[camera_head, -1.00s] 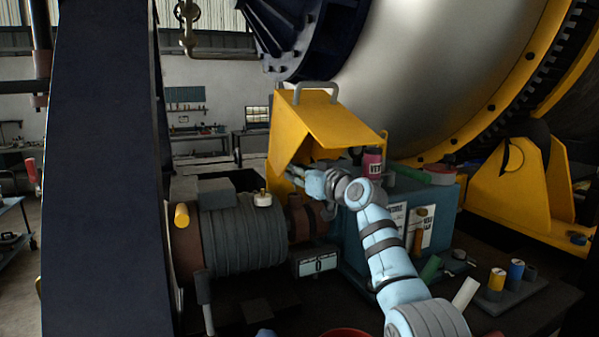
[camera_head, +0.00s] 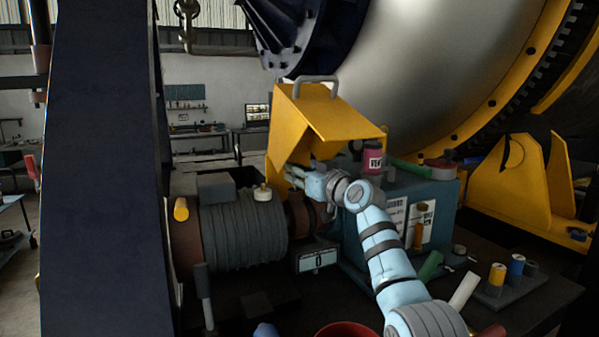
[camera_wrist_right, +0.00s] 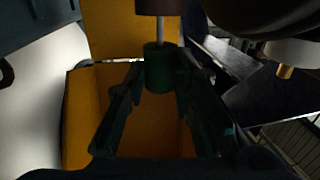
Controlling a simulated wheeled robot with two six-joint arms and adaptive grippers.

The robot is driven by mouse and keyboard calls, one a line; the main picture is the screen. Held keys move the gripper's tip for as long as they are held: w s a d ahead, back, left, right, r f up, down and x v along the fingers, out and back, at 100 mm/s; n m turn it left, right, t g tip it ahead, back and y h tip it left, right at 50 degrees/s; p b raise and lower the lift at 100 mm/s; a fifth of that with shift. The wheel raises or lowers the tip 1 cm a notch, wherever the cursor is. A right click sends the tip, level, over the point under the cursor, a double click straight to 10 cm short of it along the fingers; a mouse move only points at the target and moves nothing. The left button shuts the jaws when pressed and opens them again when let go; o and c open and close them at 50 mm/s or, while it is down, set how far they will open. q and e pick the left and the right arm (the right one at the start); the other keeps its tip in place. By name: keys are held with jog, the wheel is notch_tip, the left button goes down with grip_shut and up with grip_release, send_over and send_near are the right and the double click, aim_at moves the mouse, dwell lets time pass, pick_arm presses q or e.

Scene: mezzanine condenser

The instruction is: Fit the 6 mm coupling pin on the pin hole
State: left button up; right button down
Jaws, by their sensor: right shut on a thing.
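My right gripper (camera_head: 304,181) reaches under the yellow guard (camera_head: 318,120), above the brown coupling (camera_head: 302,216). In the right wrist view my right gripper (camera_wrist_right: 160,82) is shut on a dark green cylinder (camera_wrist_right: 159,70), the grip of the coupling pin. The pin's thin grey shank (camera_wrist_right: 160,31) runs from it to a brown part (camera_wrist_right: 158,6) at the top edge. I cannot tell whether the shank's end touches this part or is inside it. The pin hole is not visible. My left gripper is not in view.
The ribbed grey motor (camera_head: 243,234) is left of the coupling and a teal housing (camera_head: 363,253) is right of it. A small display (camera_head: 318,258) stands in front. A pink can (camera_head: 373,160) stands on the housing. A red bowl (camera_head: 348,330) is at the bottom edge.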

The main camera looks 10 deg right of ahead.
jog(key=shift+f+b, duration=0.8)
jog(key=shift+f, duration=0.6)
jog(key=c, duration=1.3)
grip_release()
